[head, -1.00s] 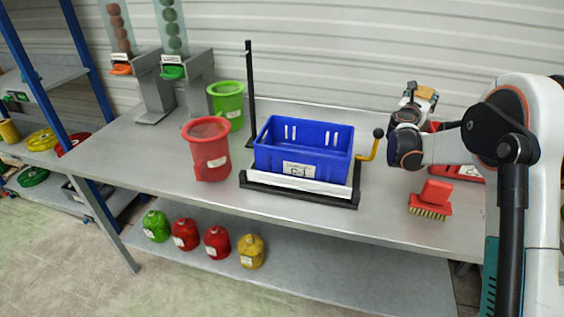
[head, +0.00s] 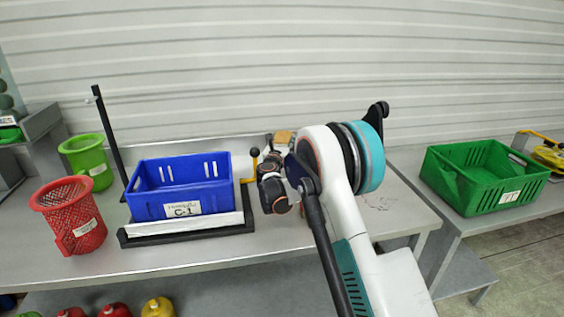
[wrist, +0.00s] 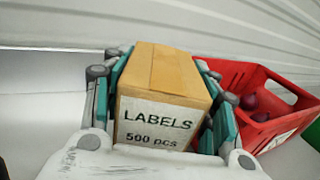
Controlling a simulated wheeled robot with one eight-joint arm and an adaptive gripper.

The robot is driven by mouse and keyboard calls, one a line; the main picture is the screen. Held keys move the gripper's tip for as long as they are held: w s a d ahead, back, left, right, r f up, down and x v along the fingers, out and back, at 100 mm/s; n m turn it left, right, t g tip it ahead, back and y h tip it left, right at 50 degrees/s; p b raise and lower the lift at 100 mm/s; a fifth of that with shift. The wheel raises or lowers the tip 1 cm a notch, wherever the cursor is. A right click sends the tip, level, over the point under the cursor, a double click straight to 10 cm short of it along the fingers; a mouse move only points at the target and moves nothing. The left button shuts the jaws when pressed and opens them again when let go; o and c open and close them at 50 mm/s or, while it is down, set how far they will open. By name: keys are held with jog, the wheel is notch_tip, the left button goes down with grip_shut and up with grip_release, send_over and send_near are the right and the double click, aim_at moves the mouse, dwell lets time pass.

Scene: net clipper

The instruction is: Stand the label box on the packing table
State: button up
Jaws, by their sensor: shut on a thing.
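The label box is a small brown cardboard box with a white "LABELS 500 pcs" label. It fills the middle of the wrist view (wrist: 165,90), and its top shows small in the head view (head: 284,136). My gripper (wrist: 163,78) is shut on it, with teal finger pads against its left and right sides. In the head view my gripper (head: 274,150) is over the right part of a grey metal table (head: 150,255), near the wall. The gap between the box's underside and the table is hidden.
A blue crate (head: 181,188) marked C-1 stands on a black-framed stand left of my gripper. A red basket (head: 72,215) and green bucket (head: 86,160) stand farther left. A red crate (wrist: 245,75) is beside the box. A green crate (head: 484,175) stands on the right-hand table.

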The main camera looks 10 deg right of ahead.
jog(key=shift+f+b, duration=0.85)
jog(key=shift+f, duration=2.2)
jog(key=shift+f, duration=0.15)
jog(key=o, duration=1.3)
